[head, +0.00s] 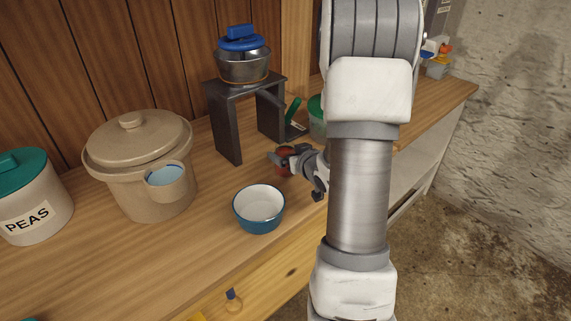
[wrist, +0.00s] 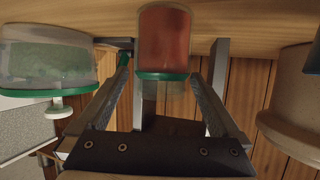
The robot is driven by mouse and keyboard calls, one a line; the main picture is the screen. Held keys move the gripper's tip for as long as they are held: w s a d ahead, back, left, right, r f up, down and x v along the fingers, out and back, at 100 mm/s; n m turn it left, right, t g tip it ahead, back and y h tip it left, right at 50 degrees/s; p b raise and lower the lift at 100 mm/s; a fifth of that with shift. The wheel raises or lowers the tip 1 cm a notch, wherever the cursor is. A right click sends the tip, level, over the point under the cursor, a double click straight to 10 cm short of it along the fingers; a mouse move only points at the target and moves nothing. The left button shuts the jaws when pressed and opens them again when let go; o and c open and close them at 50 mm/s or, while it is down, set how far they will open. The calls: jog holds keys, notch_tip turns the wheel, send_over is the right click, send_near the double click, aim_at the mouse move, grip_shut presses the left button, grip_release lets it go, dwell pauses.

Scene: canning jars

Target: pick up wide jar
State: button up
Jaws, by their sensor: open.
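A jar with red contents (wrist: 163,38) and a green lid stands between my gripper's fingers in the wrist view, which looks upside down. In the head view the red jar (head: 284,161) is partly hidden by my gripper (head: 297,166). My gripper is open, with one finger on each side of the red jar in the wrist view (wrist: 160,78); I cannot tell whether they touch it. A broader clear jar with pale green contents (wrist: 45,60) and a green lid is to the left there. It shows partly behind my arm in the head view (head: 317,117).
A dark stand (head: 222,122) holds a metal pot (head: 243,67) with a blue top. A blue bowl (head: 258,209) sits in front, near the counter edge. A beige crock (head: 150,190) and a PEAS canister (head: 38,222) are at left. Bare counter lies between crock and bowl.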

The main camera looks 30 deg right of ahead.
jog(key=x, duration=0.4)
jog(key=shift+w+f+b, duration=0.25)
jog(key=shift+w+b, duration=0.05)
jog(key=shift+b, duration=0.1)
jog(key=shift+r, duration=0.1)
grip_shut()
